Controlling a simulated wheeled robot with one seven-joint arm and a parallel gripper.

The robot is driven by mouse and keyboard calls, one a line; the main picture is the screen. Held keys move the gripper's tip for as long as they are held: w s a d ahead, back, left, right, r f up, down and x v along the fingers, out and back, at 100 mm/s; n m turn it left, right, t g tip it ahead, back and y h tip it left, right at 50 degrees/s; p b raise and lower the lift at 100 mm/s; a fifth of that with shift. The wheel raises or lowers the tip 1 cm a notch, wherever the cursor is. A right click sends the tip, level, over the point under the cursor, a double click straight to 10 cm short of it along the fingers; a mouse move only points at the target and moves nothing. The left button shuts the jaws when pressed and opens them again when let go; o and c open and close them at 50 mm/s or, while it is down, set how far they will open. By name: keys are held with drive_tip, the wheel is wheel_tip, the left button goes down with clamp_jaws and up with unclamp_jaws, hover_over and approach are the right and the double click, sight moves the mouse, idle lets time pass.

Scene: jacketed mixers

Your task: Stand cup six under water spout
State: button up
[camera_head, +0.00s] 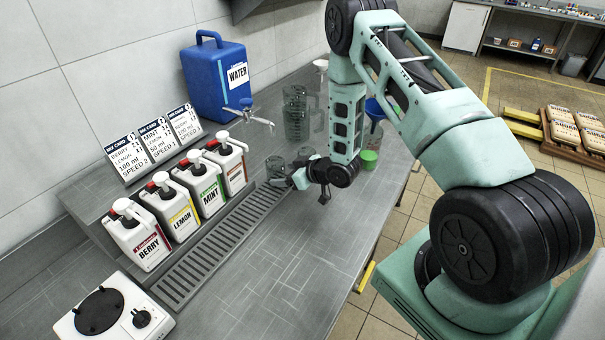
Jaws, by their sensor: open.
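The blue water container (205,88), labelled WATER, stands at the back on the raised ledge. A small clear cup (275,167) stands near the far end of the tray, below and a little right of the spout in the picture. Another clear cup (305,152) is just behind it, partly covered by my arm. I cannot read any number, so I cannot tell which is cup six. My gripper (285,182) is open, low beside the nearer cup; whether it touches is unclear.
BERRY (138,236), LEMON (174,208), MINT (203,185) and a fourth pump bottle (229,163) line the tray's back side. A large clear jug (297,112) stands behind the cups.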

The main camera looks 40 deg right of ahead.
drive_tip(key=b+v, duration=0.2)
drive_tip(key=v, duration=0.7)
drive_tip(key=s+a+r+n+g+h, duration=0.1)
drive_tip(key=s+a+r+g, duration=0.2)
drive_tip(key=a+r, duration=0.45)
drive_tip(key=s+a+r+n+g+h, duration=0.1)
drive_tip(key=s+a+r+g, duration=0.2)
drive_tip(key=a, duration=0.8)
drive_tip(key=s+a+r+g+h, duration=0.1)
drive_tip(key=s+a+r, duration=0.3)
drive_tip(key=s, duration=0.7)
drive_tip(key=s+a+r+n+g, duration=0.1)
drive_tip(key=s+a+r+g, duration=0.2)
drive_tip(key=s, duration=0.8)
drive_tip(key=shift+a+r+n+g+h, duration=0.3)
drive_tip(key=shift+a+r+g+h, duration=0.1)
drive_tip(key=shift+r+g, duration=0.4)
drive_tip(key=shift+w+d, duration=0.1)
